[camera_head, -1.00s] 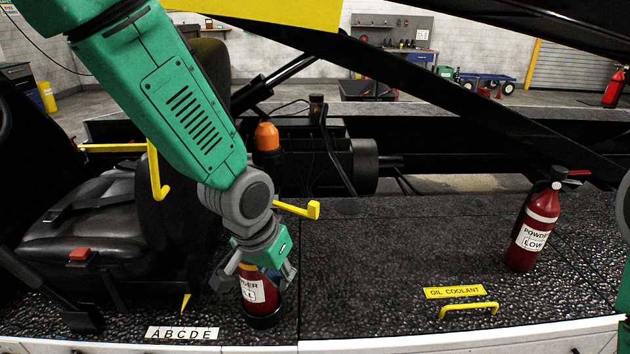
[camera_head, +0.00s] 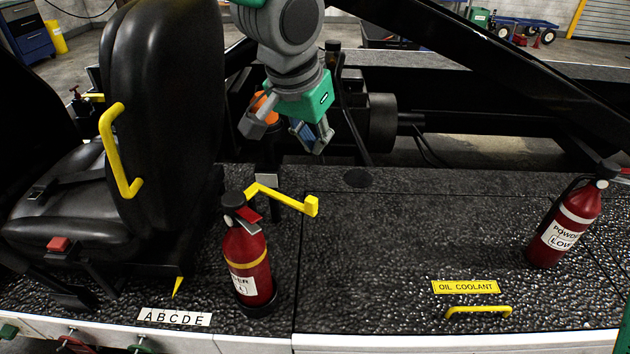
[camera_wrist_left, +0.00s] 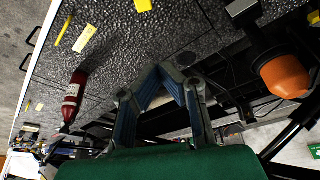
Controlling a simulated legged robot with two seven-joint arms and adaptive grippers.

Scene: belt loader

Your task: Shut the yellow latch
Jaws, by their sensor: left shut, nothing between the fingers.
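The yellow latch (camera_head: 280,197) is a bent bar with a square end block, low over the black textured deck behind the near fire extinguisher. Its end points right in the head view, and its left part is partly hidden by the extinguisher. A yellow piece at the top edge of the left wrist view (camera_wrist_left: 142,5) looks like its end. My left gripper (camera_head: 288,138) hangs above and beyond the latch, apart from it. Its fingers (camera_wrist_left: 160,76) are shut and empty. My right gripper is out of view.
A red extinguisher (camera_head: 247,268) stands just in front of the latch; another (camera_head: 566,230) stands at right. A black seat (camera_head: 165,110) with a yellow handle (camera_head: 118,150) is at left. An orange lamp (camera_wrist_left: 285,76) is close to the gripper.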

